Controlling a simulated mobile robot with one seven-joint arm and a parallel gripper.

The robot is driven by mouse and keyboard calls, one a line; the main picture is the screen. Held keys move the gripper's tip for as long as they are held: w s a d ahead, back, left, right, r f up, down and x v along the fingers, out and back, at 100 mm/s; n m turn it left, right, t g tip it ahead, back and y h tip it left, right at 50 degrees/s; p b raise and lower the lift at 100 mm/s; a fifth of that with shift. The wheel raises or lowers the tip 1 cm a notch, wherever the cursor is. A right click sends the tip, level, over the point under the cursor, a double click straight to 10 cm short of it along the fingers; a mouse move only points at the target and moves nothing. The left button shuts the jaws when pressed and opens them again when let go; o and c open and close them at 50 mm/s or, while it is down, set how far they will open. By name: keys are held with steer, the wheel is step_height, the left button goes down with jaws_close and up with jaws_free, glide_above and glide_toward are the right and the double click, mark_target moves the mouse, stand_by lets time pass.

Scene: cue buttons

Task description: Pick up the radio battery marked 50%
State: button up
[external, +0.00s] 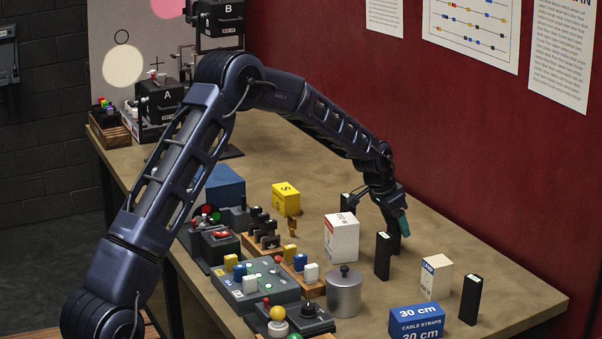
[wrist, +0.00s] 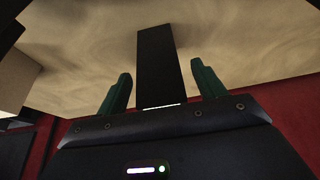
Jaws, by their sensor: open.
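Several upright black blocks, which look like the radio batteries, stand on the table. In the wrist view this black block (wrist: 160,62) lies between the two green fingertips of my open gripper (wrist: 160,88), with visible gaps on both sides. No percentage mark is legible.
A white box (external: 341,238), a cream box (external: 435,277), a blue "30 cm" cable-straps box (external: 416,321) and a metal canister (external: 344,292) stand near the batteries. A button panel (external: 255,284) is at left. The table is clear toward the red wall.

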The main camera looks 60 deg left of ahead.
steer(key=shift+x, duration=1.05)
steer(key=c, duration=1.1)
steer(key=shift+r, duration=0.15)
